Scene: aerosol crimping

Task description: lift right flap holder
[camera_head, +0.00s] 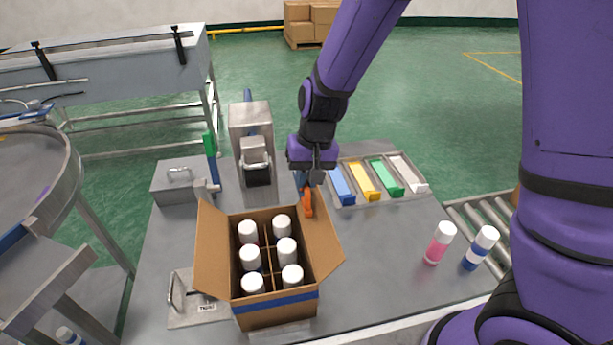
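An open cardboard box (278,313) with a blue band stands on the grey table, holding several white-capped cans in a divider. Its left flap (211,250) and right flap (322,243) are spread outward. A small orange piece (308,203), which looks like the right flap holder, is at the back end of the right flap. My gripper (305,186) points down right above and behind this orange piece. The fingers are small and partly hidden, so I cannot tell whether they are open or closed on it.
A metal press (252,150) and a metal box with a green lever (180,183) stand behind. Coloured bins (362,181) lie right of my gripper. A pink can (440,243) and a blue-banded can (481,248) stand at right. A metal plate (197,309) lies left of the carton.

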